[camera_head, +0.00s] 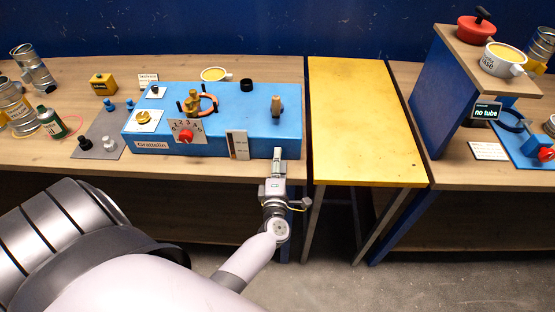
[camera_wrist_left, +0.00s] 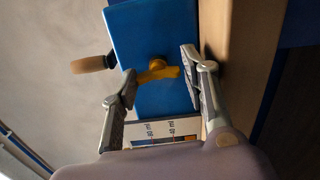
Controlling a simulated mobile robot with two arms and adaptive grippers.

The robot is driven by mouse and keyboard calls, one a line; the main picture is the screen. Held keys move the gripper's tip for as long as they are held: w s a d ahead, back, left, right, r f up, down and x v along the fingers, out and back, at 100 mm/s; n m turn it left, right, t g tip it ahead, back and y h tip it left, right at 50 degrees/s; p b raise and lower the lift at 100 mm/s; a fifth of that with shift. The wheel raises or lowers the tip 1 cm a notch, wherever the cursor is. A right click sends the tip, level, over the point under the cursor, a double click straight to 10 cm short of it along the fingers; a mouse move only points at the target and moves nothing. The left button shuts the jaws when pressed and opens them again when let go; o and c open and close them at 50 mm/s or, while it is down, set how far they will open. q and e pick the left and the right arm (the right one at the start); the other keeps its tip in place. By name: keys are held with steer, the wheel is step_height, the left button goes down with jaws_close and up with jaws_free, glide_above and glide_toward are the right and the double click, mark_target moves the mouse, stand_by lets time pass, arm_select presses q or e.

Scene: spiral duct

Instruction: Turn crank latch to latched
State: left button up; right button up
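My left gripper (camera_head: 277,156) is at the front right end of the blue box (camera_head: 215,104). In the left wrist view the gripper (camera_wrist_left: 160,80) is open, with one finger on each side of a small yellow crank (camera_wrist_left: 160,71), apparently the crank latch. It is mounted on the blue face (camera_wrist_left: 150,28). The left finger's tip is close to the crank's end; I cannot tell whether they touch. A clearer gap separates the crank from the right finger. In the head view the gripper hides the crank. My right gripper is not in view.
A wooden handle (camera_head: 277,106) stands on the box top; it also shows in the wrist view (camera_wrist_left: 93,64). A label panel (camera_head: 237,145) is left of the gripper. A red dial (camera_head: 186,135) is farther left. The yellow table (camera_head: 362,120) is bare.

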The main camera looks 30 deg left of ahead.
arm_select(q)
steer(key=o, duration=0.5)
steer(key=shift+f, duration=0.1)
